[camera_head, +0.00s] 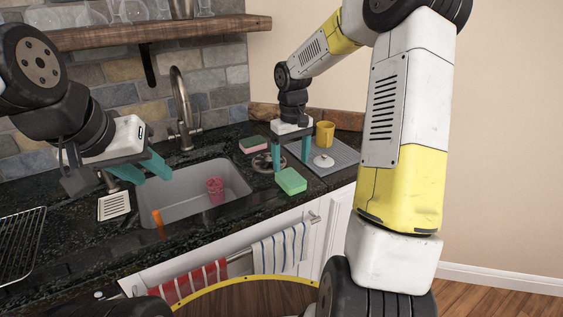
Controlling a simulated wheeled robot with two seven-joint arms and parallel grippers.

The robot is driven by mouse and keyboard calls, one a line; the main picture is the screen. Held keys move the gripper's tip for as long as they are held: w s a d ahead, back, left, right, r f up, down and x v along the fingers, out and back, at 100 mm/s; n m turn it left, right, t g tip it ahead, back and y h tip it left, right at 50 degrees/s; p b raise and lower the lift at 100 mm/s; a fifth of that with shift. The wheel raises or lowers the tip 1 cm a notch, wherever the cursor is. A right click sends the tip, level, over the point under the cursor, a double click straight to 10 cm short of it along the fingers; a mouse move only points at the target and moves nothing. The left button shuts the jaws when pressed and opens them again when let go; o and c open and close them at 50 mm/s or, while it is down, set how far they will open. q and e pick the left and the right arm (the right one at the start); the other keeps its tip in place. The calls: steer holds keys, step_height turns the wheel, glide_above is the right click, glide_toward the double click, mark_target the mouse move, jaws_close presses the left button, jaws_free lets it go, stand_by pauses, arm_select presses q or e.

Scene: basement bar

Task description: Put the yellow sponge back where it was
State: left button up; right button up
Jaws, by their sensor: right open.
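A bright green sponge-like block (290,181) lies on the dark counter at the front right of the sink; no yellow sponge is clearly visible. A second sponge (253,144), pink and green, lies farther back, right of the faucet. My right gripper (293,166) points down just behind the green block, with its teal fingers apart and nothing visible between them. Whether a fingertip touches the block cannot be told. My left gripper (143,172) is over the left edge of the sink, with its teal fingers apart and empty.
The sink (190,207) holds a pink cup (215,190), with an orange item (158,222) at its front. A dark round object (262,162) sits beside my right gripper. A grey mat (342,155), white lid-like item (324,161) and yellow mug (325,133) are right. The faucet (183,112) stands behind.

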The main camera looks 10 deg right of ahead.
mark_target(291, 177)
steer(key=s+a+r+m+t, duration=0.1)
steer(key=s+r+t, duration=0.2)
steer(key=s+r, duration=1)
steer(key=s+a+r+m+t+y, duration=0.1)
steer(key=s+r+m+t+y, duration=0.1)
steer(key=s, duration=0.9)
steer(key=shift+s+r+t, duration=0.15)
steer(key=shift+r+t, duration=0.45)
steer(key=shift+r, duration=0.05)
steer(key=shift+a, duration=0.1)
